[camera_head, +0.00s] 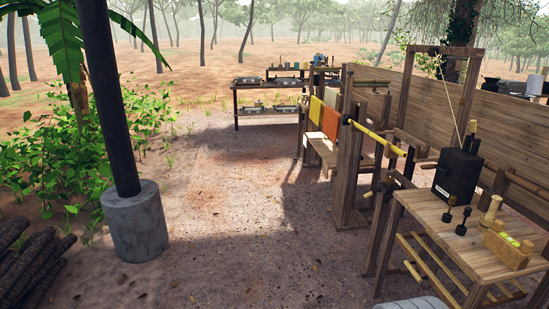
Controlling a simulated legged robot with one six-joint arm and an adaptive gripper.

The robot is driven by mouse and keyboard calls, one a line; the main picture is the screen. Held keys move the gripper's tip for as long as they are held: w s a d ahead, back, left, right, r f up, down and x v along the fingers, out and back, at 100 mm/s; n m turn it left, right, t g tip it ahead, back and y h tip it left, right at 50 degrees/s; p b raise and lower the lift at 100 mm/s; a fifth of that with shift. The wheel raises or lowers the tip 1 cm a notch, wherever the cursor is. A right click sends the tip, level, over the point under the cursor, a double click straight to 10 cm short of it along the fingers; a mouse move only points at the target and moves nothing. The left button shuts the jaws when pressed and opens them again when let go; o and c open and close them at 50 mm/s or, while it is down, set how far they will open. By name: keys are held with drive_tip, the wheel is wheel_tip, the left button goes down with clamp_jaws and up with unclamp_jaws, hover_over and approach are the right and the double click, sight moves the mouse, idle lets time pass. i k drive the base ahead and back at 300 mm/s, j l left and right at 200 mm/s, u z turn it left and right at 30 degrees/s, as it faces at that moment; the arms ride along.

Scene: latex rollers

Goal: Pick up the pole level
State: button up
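I cannot single out the pole level with certainty. A wooden block with small yellow-green pieces on its top (510,248) lies at the right edge of the near wooden table (428,207). A pale yellow upright piece (491,209) stands just behind it. A long yellow bar (375,138) lies across the wooden frame in the middle right. My gripper is not in view.
A black box (457,176) and dark small tools (461,229) stand on the near table. A dark post in a concrete footing (136,220) and stacked logs (36,264) are at left. Open dirt ground (230,240) lies between. A far shelf (270,98) stands behind.

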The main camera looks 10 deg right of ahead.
sight(514, 254)
drive_tip(key=i+z, duration=0.3)
drive_tip(key=i, duration=0.15)
drive_tip(key=i+j+z, duration=0.1)
drive_tip(key=i+z, duration=0.15)
drive_tip(key=i, duration=0.2)
drive_tip(key=i+j+z, duration=0.3)
drive_tip(key=i, duration=0.15)
drive_tip(key=i+z, duration=0.1)
drive_tip(key=z, duration=0.3)
drive_tip(key=i+z, duration=0.1)
drive_tip(key=z, duration=1.25)
drive_tip(key=i+j+z, duration=0.35)
drive_tip(key=i+j, duration=0.65)
